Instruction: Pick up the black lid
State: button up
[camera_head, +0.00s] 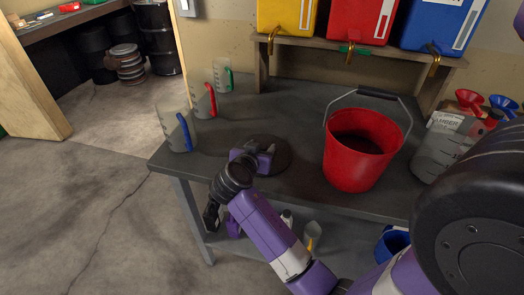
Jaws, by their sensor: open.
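The black lid (279,151) is a dark round disc on the grey workbench (281,101), left of the red bucket. Part of it is hidden behind my gripper (260,158), which is purple and black. My gripper is over the lid's left and middle part, with its jaws open. I cannot tell whether the fingers touch the lid.
A red bucket (364,150) with a raised handle stands right of the lid. Clear jugs with blue (176,130), red (201,94) and green (223,76) handles stand at left. A larger jug (440,147) stands at right. Yellow, red and blue containers sit on the back shelf.

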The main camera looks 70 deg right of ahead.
jog(key=shift+d+f, duration=0.25)
jog(key=shift+d, duration=0.25)
grip_shut()
jog(key=shift+r, duration=0.15)
